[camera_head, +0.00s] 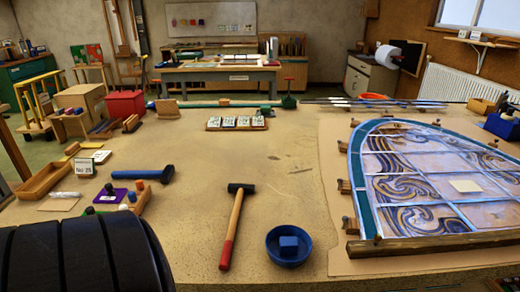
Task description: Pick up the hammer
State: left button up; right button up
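A hammer (233,228) lies on the workbench near the middle front. Its dark head (241,188) points away from me, and its wooden handle ends in a red grip towards me. Nothing covers it. A blue-handled tool with a dark head (142,174) lies farther left. A large black ribbed part, apparently of my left arm, fills the lower left corner. Neither of my grippers shows in this view.
A blue bowl (288,262) with a blue block stands right of the hammer's grip. The leaded panel (400,220) covers the right side of the bench (290,160). A wooden tray (42,181) and small items lie left. The bench beyond the hammer is mostly clear.

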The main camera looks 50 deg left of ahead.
aim_at(242, 190)
jog(key=k+u, duration=0.15)
jog(key=u, duration=1.65)
